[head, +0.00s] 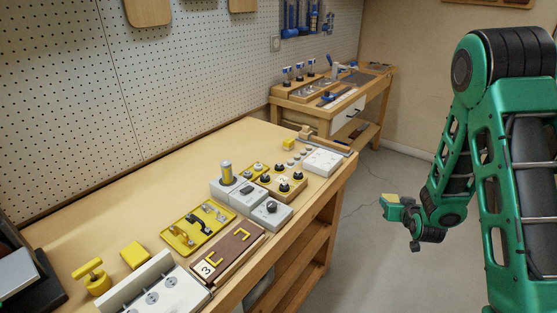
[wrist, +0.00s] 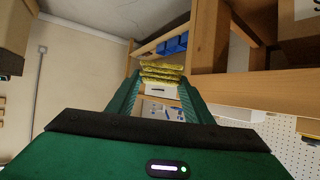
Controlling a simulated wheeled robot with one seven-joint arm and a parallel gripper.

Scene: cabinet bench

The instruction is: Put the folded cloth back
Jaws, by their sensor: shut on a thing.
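The folded cloth (wrist: 161,70) is yellow and layered in the wrist view. It lies between the tips of my gripper's two green fingers (wrist: 161,80), which are shut on it. In the head view my gripper (head: 393,209) hangs over open floor to the right of the bench, and a small yellow patch of the cloth (head: 391,199) shows at its end. The cloth's far side is hidden.
The wooden bench (head: 180,170) holds a yellow tray (head: 180,243), a brown numbered board (head: 228,255), grey and white boxes and yellow blocks. A second bench (head: 300,108) stands at the back. Wooden framing (wrist: 255,85) is close at right in the wrist view. Floor (head: 350,240) beside the bench is clear.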

